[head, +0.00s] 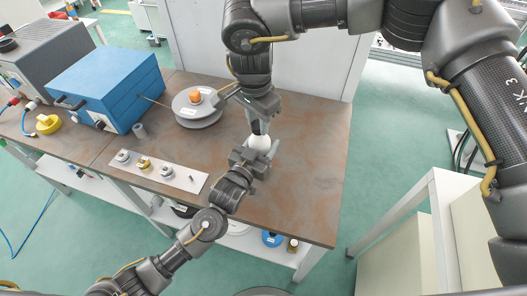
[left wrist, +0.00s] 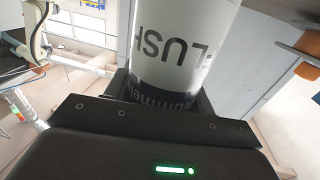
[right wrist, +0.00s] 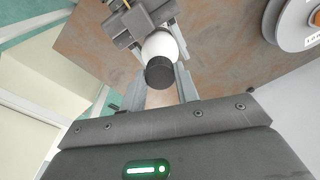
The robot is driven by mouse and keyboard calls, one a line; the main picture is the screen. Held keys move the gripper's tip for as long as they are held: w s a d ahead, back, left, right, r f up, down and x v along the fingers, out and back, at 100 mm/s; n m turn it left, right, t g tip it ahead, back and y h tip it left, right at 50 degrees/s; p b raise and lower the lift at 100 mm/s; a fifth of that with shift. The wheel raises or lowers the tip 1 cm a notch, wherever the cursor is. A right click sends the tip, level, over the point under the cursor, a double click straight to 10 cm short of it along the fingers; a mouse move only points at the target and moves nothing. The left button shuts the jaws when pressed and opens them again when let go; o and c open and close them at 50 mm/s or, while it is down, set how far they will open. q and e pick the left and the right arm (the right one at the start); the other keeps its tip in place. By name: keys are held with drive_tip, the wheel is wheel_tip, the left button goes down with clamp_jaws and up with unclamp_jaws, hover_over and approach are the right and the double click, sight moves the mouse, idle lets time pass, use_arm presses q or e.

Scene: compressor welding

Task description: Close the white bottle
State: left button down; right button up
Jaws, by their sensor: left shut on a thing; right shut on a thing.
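The white bottle (head: 259,143) is held above the table's right part, in my left gripper (head: 254,158). In the left wrist view the bottle (left wrist: 185,50) fills the jaws, its dark printed label upside down. My right gripper (head: 261,122) is over the bottle's top end. In the right wrist view my right gripper (right wrist: 158,78) is shut on a black cap (right wrist: 160,73), which lines up with the end of the white bottle (right wrist: 160,45). The cap appears to meet the bottle; whether it is fully seated cannot be told.
The brown table (head: 300,205) is clear to the right of the grippers. A grey round device with an orange knob (head: 195,97) stands behind to the left. A blue box (head: 105,87) and a white strip with small fittings (head: 160,172) are further left.

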drive_tip(key=m, duration=0.3)
idle(1.0)
drive_tip(key=o, duration=1.1)
drive_tip(key=shift+s+a+r, duration=0.1)
drive_tip(key=shift+r, duration=1.05)
drive_tip(key=shift+s+r, duration=0.1)
drive_tip(key=shift+r, duration=1)
drive_tip(key=shift+o, duration=0.4)
